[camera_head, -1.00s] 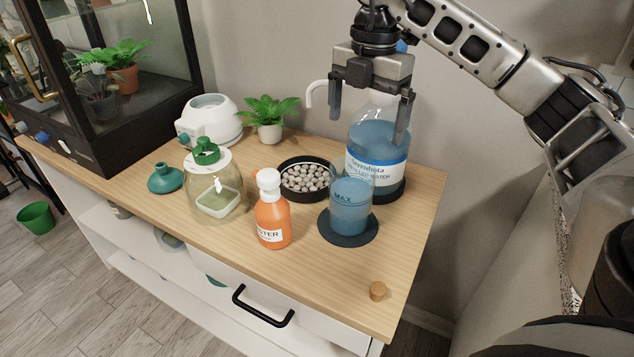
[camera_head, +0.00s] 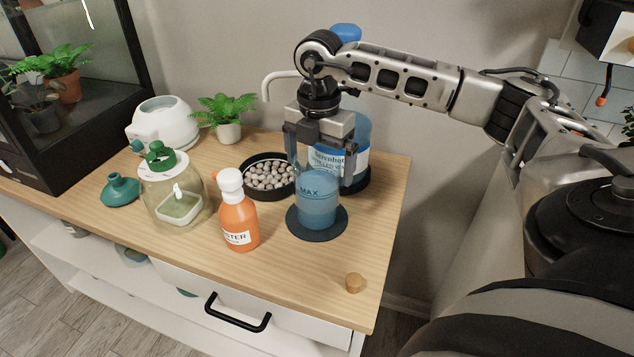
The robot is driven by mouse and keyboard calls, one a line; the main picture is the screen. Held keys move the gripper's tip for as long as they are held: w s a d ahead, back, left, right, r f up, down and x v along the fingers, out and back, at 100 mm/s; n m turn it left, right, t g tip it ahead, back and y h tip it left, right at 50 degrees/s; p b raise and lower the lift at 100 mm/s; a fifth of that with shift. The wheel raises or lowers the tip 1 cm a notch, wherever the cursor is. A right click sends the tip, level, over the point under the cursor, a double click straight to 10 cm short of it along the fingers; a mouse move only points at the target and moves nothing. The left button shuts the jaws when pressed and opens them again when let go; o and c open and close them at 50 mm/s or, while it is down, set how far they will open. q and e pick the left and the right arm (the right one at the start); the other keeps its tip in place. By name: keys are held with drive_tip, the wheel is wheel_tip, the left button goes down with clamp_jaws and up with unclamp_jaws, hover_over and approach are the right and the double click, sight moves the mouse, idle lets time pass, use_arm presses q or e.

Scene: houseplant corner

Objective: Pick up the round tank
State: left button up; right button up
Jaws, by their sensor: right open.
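The round tank (camera_head: 318,205) is a clear cylinder with blue liquid and a MAX mark. It stands upright on a dark round mat (camera_head: 327,234) near the right side of the wooden top. My right gripper (camera_head: 325,181) points down above the tank, open, with one finger towards each side of its upper part. I cannot tell whether a finger touches it. The tank's top rim is partly hidden by the gripper. My left gripper is not in view.
A big labelled water bottle (camera_head: 361,130) stands close behind the gripper. An orange bottle (camera_head: 238,218) and a black dish of pebbles (camera_head: 268,175) are left of the tank. Farther left stands a glass jar (camera_head: 172,200).

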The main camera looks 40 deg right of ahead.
drive_tip(key=f, duration=0.4)
drive_tip(key=shift+a, duration=0.25)
drive_tip(key=shift+r, duration=0.1)
drive_tip(key=c, duration=1.6)
drive_tip(key=shift+w+r, duration=0.1)
